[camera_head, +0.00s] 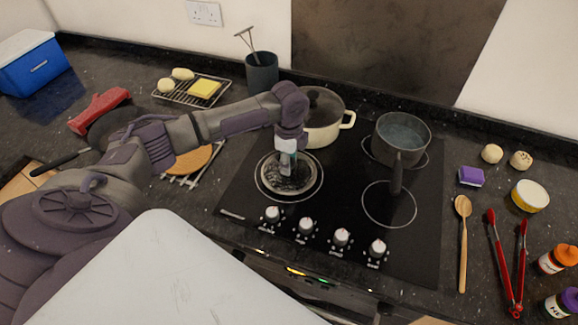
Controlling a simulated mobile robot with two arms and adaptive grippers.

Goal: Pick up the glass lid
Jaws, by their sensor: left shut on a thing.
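The glass lid (284,184), round and see-through with a pale rim, is at the front left burner of the black hob. My left gripper (288,164) points down over its middle and is shut on it, at the knob. The knob is hidden by the gripper. I cannot tell whether the lid touches the hob or is slightly above it. My right gripper is not in view.
A cream pot (323,134) with a dark lid stands behind my left gripper. A grey saucepan (401,133) is at the back right of the hob (343,210). White knobs (306,225) line the front. The front right burner (389,205) is bare.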

